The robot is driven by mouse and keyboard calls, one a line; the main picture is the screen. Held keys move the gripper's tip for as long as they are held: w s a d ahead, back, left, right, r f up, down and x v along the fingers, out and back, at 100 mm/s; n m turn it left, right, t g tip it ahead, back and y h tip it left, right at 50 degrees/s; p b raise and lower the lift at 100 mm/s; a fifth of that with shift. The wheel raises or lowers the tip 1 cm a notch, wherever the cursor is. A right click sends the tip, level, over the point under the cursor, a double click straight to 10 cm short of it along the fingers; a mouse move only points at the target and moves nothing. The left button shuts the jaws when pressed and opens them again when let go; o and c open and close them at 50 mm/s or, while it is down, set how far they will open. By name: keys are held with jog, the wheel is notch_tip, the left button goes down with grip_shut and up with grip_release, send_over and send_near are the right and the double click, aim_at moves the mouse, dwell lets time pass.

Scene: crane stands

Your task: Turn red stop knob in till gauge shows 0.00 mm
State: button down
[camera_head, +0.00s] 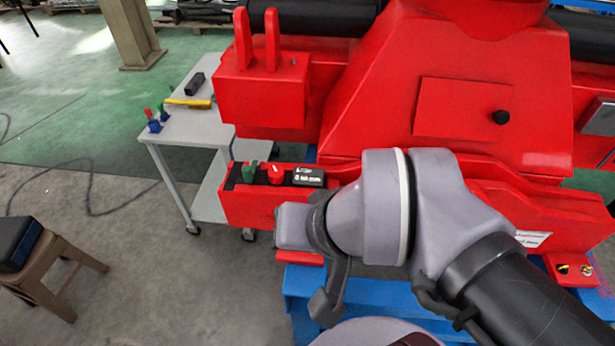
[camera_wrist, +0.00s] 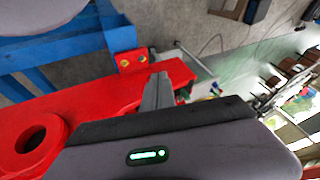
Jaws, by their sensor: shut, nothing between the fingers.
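The red stop knob (camera_head: 276,174) sits on the front ledge of the red machine, between a green knob (camera_head: 249,172) and a dark gauge (camera_head: 308,176). The gauge shows light digits with mm, too small to read surely. My gripper (camera_wrist: 160,76) shows in the wrist view as narrow grey fingers, shut and empty, in front of a red beam. In the head view my wrist is below and right of the knob, apart from it, and the fingers cannot be made out. I cannot make out the red knob in the wrist view.
A grey trolley (camera_head: 190,128) with small tools stands left of the machine. A blue pallet (camera_head: 365,292) lies under it. A stool (camera_head: 40,262) with a dark case stands at the lower left. The floor between stool and trolley is clear except for a cable.

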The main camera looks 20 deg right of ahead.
aim_at(278, 171)
jog(key=c, duration=2.1)
grip_release()
